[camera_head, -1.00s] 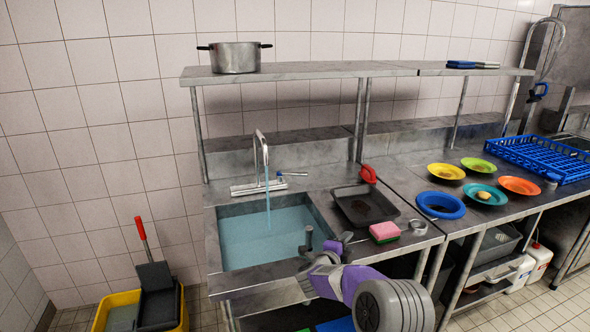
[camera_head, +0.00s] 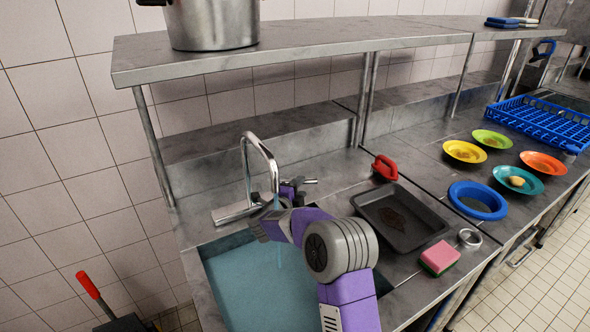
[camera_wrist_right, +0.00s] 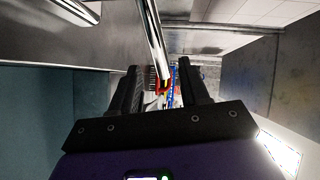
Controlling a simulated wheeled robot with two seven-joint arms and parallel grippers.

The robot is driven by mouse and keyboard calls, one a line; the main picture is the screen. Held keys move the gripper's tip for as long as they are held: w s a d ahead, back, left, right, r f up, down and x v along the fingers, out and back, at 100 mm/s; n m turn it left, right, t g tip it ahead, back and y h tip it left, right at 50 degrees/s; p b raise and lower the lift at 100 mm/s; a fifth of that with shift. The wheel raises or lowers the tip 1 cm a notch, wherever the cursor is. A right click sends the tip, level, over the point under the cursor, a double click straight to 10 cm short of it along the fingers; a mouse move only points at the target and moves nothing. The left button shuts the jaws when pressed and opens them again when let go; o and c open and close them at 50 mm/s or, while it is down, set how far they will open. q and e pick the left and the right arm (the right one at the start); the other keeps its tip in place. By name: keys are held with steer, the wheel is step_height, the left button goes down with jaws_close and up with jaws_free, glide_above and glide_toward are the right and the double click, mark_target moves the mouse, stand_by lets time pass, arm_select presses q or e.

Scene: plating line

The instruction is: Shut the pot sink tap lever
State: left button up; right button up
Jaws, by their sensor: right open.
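The chrome tap (camera_head: 247,172) stands behind the pot sink (camera_head: 220,282), its spout arching over the water. A thin stream (camera_head: 280,256) falls into the blue water. The tap lever (camera_head: 309,181) shows only at its end, to the right of the tap; my right gripper hides the rest. My right gripper (camera_head: 274,210) is at the tap base, in front of the lever. In the right wrist view, my right gripper (camera_wrist_right: 158,70) is open, with a chrome tube (camera_wrist_right: 152,40) showing between its fingers; contact cannot be told. My left gripper is out of view.
Right of the sink are a dark tray (camera_head: 400,218), a red-handled item (camera_head: 385,168), a pink sponge (camera_head: 439,257) and a metal ring (camera_head: 470,238). Several coloured plates and a blue rack (camera_head: 545,122) stand further right.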

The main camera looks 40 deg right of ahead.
mark_target(306, 183)
steer(key=shift+w+d+f, duration=0.1)
steer(key=shift+w+d, duration=0.15)
steer(key=shift+d, duration=0.1)
steer(key=shift+b+x, duration=0.45)
steer(key=shift+x, duration=2.8)
steer(key=shift+s+d, duration=0.1)
steer(key=shift+s, duration=0.1)
jaws_close()
